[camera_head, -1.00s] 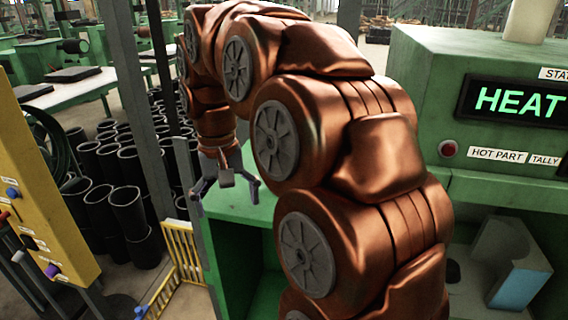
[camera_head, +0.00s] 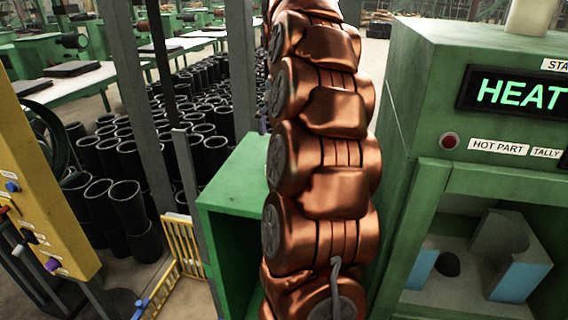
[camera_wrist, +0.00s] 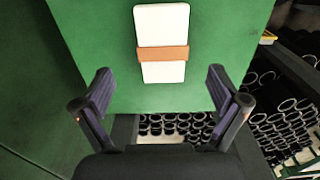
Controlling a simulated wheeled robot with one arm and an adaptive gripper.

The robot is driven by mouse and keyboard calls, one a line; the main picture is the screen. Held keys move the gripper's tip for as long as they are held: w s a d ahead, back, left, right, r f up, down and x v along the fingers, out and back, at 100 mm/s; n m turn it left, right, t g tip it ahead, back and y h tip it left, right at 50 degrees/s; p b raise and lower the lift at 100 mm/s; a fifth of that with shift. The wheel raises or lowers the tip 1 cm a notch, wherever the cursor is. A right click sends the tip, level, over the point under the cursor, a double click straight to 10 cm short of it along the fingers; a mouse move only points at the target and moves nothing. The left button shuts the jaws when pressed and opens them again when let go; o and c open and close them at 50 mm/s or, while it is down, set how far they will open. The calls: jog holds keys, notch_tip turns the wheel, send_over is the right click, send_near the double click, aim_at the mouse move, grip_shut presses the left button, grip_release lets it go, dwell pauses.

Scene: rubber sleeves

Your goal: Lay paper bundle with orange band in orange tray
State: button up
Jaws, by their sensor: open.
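The paper bundle (camera_wrist: 162,25) is a white block with an orange band (camera_wrist: 163,54) around it. In the wrist view it lies on a green surface (camera_wrist: 105,30) close to that surface's edge. My gripper (camera_wrist: 160,92) is open and empty, with its two fingers spread apart short of the bundle, and the bundle's near end lines up between them. In the head view my arm hides the gripper and the bundle. I cannot make out an orange tray; only a small yellow-orange edge (camera_wrist: 267,37) shows at the right of the wrist view.
A green machine (camera_head: 430,75) with a HEAT display stands to the right of my arm. A yellow panel (camera_head: 50,190) and a yellow rack (camera_head: 183,247) are at the left. Many black sleeves (camera_head: 125,205) stand on the floor behind the green cabinet (camera_head: 235,190).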

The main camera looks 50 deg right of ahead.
jog(key=shift+a+f+b, duration=0.2)
jog(key=shift+f+b, duration=0.65)
jog(key=shift+f, duration=0.7)
jog(key=shift+a+f+p, duration=0.2)
jog(key=shift+f+p, duration=0.4)
jog(key=shift+f, duration=0.2)
jog(key=shift+f+p, duration=0.4)
jog(key=shift+f, duration=0.7)
jog(key=c, duration=1.4)
jog(key=shift+r, duration=0.1)
